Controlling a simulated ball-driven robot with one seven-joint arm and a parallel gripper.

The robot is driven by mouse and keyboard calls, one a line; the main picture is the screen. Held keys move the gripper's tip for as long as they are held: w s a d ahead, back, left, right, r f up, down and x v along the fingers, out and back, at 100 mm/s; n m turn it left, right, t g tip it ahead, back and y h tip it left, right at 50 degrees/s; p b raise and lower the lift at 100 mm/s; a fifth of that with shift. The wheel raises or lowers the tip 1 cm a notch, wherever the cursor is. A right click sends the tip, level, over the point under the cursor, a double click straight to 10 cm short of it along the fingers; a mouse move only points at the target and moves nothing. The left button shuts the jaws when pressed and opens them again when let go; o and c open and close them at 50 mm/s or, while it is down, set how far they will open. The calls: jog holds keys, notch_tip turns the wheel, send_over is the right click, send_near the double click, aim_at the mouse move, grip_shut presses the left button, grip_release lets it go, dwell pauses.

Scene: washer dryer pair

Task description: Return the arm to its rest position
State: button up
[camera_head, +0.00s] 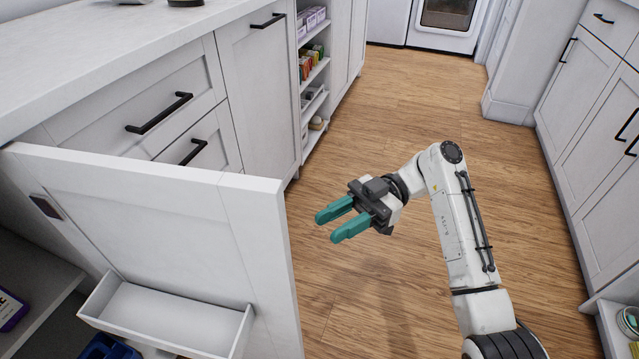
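My arm rises from the bottom right and bends at an elbow. My gripper (333,226) is held over the wood floor, in the middle of the picture. Its two teal fingers point left toward the open white cabinet door (180,215). The fingers are apart with nothing between them. The fingertips look a little to the right of the door's edge and do not appear to touch it.
The open door carries a small white bin (165,317) on its inner side. White drawers and a counter (90,55) stand at the left, with open shelves (313,75) further back. White cabinets (590,120) line the right. The wood floor (430,95) between is clear.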

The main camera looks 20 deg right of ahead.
jog(key=s+a+f+m+t+h, duration=0.25)
jog(key=s+f+m, duration=0.2)
jog(key=f, duration=0.45)
jog(key=s+a+f+m+t+h, duration=0.2)
jog(key=s+f+m+h, duration=0.15)
jog(key=f+m, duration=0.4)
jog(key=s+d+f+m+t+h, duration=0.1)
jog(key=s+d+f+m+h, duration=0.35)
jog(key=s+f, duration=0.4)
jog(key=s+d+r+m+h, duration=0.2)
jog(key=s+d+m+h, duration=0.4)
jog(key=s+d, duration=0.55)
notch_tip(320, 180, up, 31)
jog(key=h+p, duration=0.1)
jog(key=p, duration=2.9)
jog(key=shift+w+d+n+p, duration=0.25)
jog(key=shift+d+n+p, duration=0.05)
jog(key=shift+n, duration=0.15)
jog(key=shift+a+t, duration=0.1)
jog(key=shift+t, duration=0.15)
